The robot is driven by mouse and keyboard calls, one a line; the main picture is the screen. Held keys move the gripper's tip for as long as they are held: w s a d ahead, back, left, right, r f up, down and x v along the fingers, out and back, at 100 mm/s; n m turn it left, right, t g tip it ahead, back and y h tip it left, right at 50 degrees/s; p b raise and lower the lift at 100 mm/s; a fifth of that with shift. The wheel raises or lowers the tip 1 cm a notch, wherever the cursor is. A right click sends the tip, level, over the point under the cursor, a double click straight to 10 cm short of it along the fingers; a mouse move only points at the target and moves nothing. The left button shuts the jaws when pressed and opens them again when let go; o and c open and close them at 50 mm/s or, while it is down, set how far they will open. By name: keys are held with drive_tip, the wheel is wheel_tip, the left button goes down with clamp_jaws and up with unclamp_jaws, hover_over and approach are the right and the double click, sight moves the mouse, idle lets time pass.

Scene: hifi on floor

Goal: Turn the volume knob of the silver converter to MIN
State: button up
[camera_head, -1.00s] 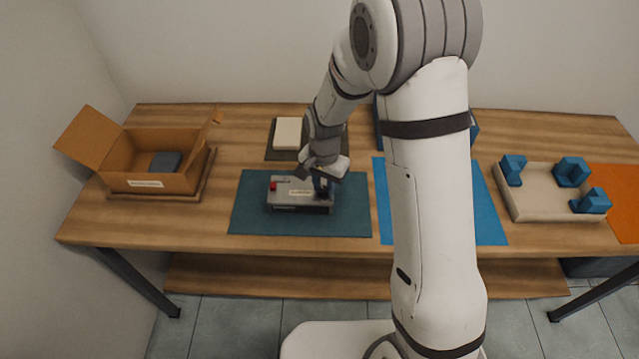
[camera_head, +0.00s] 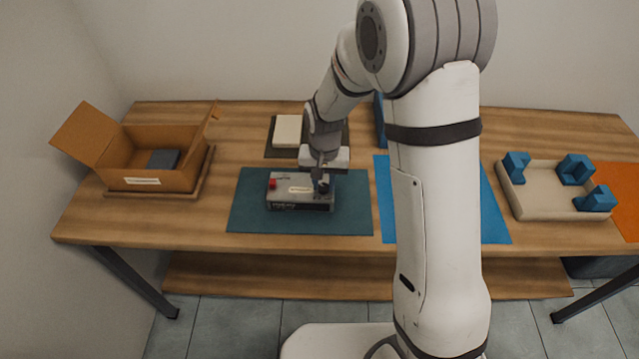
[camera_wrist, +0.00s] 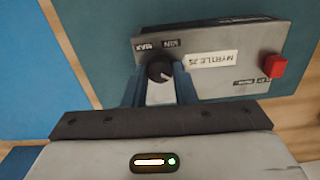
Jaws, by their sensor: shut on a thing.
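The silver converter (camera_head: 300,204) lies on the dark teal mat, and its top fills the upper part of the wrist view (camera_wrist: 222,66). It has a red button (camera_wrist: 273,66), a name label and a black volume knob (camera_wrist: 160,71). MAX and MIN are printed beside the knob, with MIN nearer the name label. A small pale mark on the knob appears to point away from both words, towards the button side. My gripper (camera_wrist: 160,78) has its blue fingers on either side of the knob and is shut on it. In the head view, my gripper (camera_head: 322,183) hides the knob.
An open cardboard box (camera_head: 150,180) stands at the left. A pale block (camera_head: 288,130) lies behind the converter. A bright blue mat (camera_head: 493,215) and a beige tray (camera_head: 540,204) with blue pieces are at the right. The teal mat (camera_head: 250,220) is bare around the converter.

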sight(323, 186)
drive_tip(key=n+b, duration=0.1)
drive_tip(key=n, duration=0.2)
drive_tip(key=shift+n, duration=0.4)
drive_tip(key=n+b, duration=0.1)
drive_tip(key=n, duration=0.2)
drive_tip(key=shift+a, duration=0.1)
drive_tip(key=n+b, duration=0.1)
drive_tip(key=n, duration=0.5)
drive_tip(key=shift+n, duration=0.4)
drive_tip(key=o, duration=1)
wheel_tip(323, 186, up, 8)
drive_tip(key=shift+f+b, duration=0.1)
drive_tip(key=shift+b, duration=0.2)
